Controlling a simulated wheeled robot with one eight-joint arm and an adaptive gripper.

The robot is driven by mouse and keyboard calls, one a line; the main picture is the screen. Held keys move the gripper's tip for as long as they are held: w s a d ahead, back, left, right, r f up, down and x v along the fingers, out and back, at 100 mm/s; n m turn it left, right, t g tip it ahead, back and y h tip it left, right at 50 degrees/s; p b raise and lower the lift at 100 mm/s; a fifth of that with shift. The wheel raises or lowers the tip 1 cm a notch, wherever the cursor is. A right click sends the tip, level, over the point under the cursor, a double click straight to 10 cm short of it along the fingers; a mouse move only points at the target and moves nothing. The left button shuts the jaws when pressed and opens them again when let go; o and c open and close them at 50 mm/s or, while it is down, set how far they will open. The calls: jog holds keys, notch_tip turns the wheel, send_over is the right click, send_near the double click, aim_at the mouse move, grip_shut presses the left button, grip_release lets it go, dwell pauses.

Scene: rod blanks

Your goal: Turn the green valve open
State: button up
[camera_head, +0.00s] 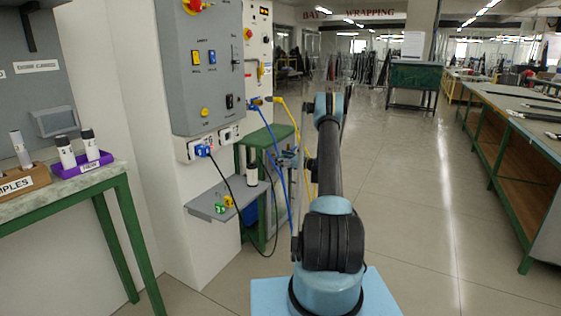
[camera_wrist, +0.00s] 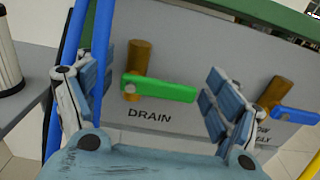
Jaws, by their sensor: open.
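The green valve handle (camera_wrist: 165,88) is a flat lever lying roughly crosswise in the wrist view, on a brass stem (camera_wrist: 139,57). It is mounted on a grey panel (camera_wrist: 195,45) with the word DRAIN below it. My gripper (camera_wrist: 147,82) is open, with one finger left of the handle and the other at its right end. The handle lies between the fingers in the picture; I cannot tell whether either finger touches it. The green handle cannot be made out in the head view, where my arm covers part of that area.
A blue handle (camera_wrist: 296,115) on a second brass stem is to the right, its label partly hidden. A white cylinder (camera_wrist: 8,62) stands at the left. The head view shows a grey control cabinet (camera_head: 203,70) left of my arm.

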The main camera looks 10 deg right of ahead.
jog(key=shift+a, duration=0.1)
jog(key=shift+c, duration=0.5)
jog(key=c, duration=1)
jog(key=shift+o, duration=0.2)
jog(key=shift+d, duration=0.2)
jog(key=shift+a, duration=0.15)
